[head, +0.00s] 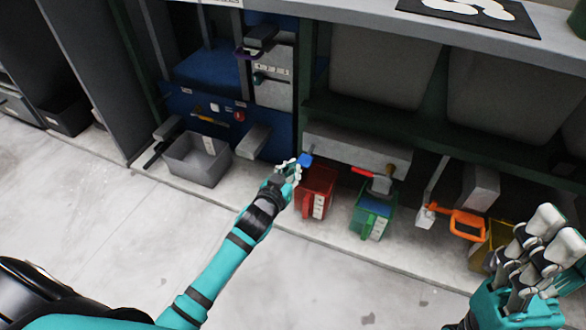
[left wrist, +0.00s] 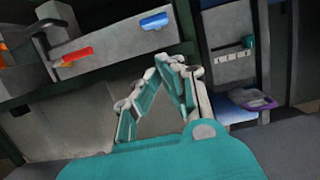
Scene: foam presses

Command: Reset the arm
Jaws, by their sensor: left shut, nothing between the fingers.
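My left arm reaches in from the lower left of the head view. Its gripper (head: 290,170) is shut and empty, in front of the machine beside the red bin. In the left wrist view the fingertips of the left gripper (left wrist: 172,62) come together with nothing between them. My right gripper (head: 535,250) shows at the lower right of the head view, near the yellow bin. I cannot tell whether its fingers are open or shut, and I see no object in it.
A red bin (head: 317,190), a green bin (head: 371,215) and a yellow bin (head: 481,250) stand along the machine's base. A grey bin (head: 195,160) stands to the left. Levers with blue (left wrist: 155,21), red (left wrist: 76,55) and orange (head: 467,223) handles stick out. The floor in front is clear.

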